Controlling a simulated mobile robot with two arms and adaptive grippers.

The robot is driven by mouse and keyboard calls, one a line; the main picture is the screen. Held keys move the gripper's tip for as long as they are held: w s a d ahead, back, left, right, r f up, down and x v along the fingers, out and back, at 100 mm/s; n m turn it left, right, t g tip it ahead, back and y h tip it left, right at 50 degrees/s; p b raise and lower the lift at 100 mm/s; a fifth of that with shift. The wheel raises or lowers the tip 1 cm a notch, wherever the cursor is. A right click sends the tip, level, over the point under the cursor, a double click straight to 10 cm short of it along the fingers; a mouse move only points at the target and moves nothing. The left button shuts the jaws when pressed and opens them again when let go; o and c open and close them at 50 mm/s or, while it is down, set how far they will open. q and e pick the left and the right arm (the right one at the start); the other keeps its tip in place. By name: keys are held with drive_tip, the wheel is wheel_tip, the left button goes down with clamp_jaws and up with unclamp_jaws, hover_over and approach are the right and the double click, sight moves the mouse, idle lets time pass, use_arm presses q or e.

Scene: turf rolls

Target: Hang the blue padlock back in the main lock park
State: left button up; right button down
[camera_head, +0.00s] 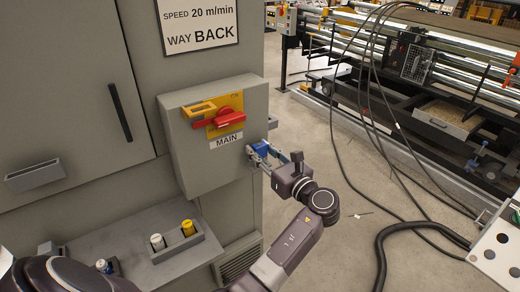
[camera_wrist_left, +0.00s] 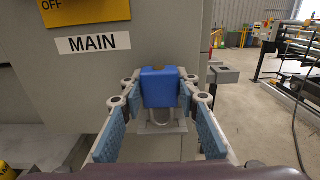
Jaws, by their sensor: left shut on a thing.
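Whether the padlock touches anything else is unclear. My right gripper is not in view.
The MAIN box carries a red rotary handle (camera_head: 226,118) on a yellow plate. Below it, a grey ledge (camera_head: 130,235) holds a yellow-topped cylinder (camera_head: 188,228) and a white cylinder (camera_head: 157,242). Black cables hang and lie on the right. Open floor lies right of the cabinet.

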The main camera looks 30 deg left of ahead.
sight(253, 125)
use_arm(q)
drive_tip(key=shift+f+b, duration=0.7)
drive_tip(key=shift+f, duration=0.9)
drive_tip(key=o, duration=1.3)
wheel_tip(253, 125, up, 10)
